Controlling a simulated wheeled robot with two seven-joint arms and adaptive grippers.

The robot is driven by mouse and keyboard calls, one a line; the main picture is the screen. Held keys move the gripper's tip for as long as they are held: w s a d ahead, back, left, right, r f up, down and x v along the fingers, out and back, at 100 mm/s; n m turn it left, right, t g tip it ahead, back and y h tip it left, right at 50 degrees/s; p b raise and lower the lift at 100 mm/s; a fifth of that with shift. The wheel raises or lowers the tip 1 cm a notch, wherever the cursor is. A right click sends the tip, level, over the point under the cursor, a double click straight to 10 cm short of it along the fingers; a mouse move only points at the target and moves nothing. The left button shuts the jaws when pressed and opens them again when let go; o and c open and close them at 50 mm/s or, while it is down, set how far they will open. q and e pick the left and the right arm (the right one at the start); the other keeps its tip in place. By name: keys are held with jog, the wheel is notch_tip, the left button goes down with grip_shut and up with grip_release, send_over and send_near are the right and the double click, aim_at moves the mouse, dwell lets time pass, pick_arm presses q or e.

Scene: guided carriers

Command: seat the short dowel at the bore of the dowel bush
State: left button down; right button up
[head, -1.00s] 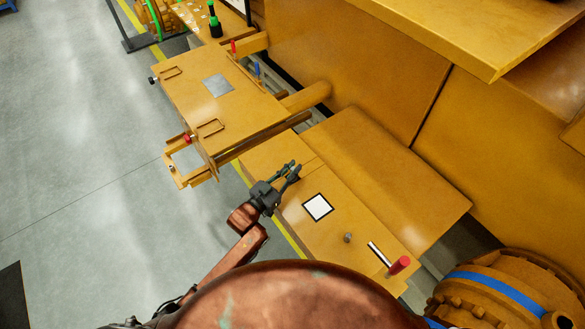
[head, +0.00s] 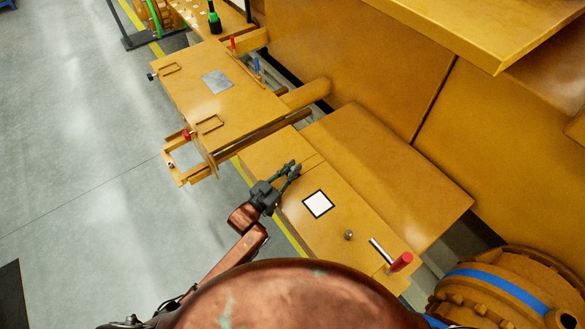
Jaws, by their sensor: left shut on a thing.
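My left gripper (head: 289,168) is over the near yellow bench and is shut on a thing. The thing between its fingers is too small and dark to make out, so I cannot tell its shape or whether it is the short dowel. A small round grey metal piece (head: 348,235) stands on the bench to the right. It may be the dowel bush, but its bore does not show clearly. The gripper is well apart from it, up and to the left. My right gripper is not in view.
A white square with a black border (head: 318,204) lies between gripper and grey piece. A silver rod (head: 380,250) and a red cylinder (head: 401,262) are at the bench's right end. A yellow carrier (head: 225,92) stands at upper left.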

pick_arm(q)
jog(key=c, duration=1.8)
grip_release()
jog(key=shift+c, duration=0.2)
jog(key=v, duration=1.2)
